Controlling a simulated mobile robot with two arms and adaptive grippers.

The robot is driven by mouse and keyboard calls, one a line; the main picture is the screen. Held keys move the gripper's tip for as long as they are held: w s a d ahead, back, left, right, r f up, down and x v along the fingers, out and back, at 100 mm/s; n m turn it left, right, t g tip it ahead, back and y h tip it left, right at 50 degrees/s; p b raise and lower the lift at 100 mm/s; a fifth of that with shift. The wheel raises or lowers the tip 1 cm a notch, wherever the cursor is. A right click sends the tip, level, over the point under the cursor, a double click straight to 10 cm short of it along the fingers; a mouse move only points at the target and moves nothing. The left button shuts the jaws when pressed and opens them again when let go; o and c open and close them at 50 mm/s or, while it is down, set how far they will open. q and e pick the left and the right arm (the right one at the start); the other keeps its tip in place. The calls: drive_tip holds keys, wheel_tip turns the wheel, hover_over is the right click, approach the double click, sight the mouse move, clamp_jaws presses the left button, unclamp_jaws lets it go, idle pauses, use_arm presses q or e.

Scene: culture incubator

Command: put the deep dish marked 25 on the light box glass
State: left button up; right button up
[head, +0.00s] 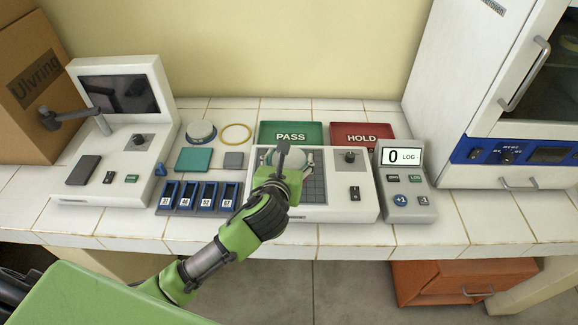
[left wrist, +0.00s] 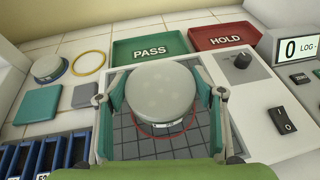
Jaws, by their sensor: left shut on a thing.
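My left gripper (head: 287,158) is over the light box (head: 340,212). It is shut on a pale round deep dish (left wrist: 162,90), with one green finger on each side in the left wrist view (left wrist: 162,108). The dish has a small label low on its near side, too small to read surely. It is over the dark gridded light box glass (left wrist: 125,141), within or just above a red ring marked there. I cannot tell whether it touches the glass. In the head view the gripper hides much of the dish. My right gripper is not in view.
Behind the light box lie the green PASS tray (head: 291,128) and red HOLD tray (head: 362,130). To the left are another round dish (head: 201,131), a yellow ring (head: 236,134), a teal pad (head: 194,160) and a blue numbered rack (head: 198,197). A LOG counter (head: 406,190) stands right.

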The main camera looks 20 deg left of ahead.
use_arm(q)
drive_tip(key=shift+f, duration=1.45)
drive_tip(key=shift+f, duration=0.15)
drive_tip(key=o, duration=1.2)
drive_tip(key=shift+s, duration=0.1)
drive_tip(key=v, duration=1.2)
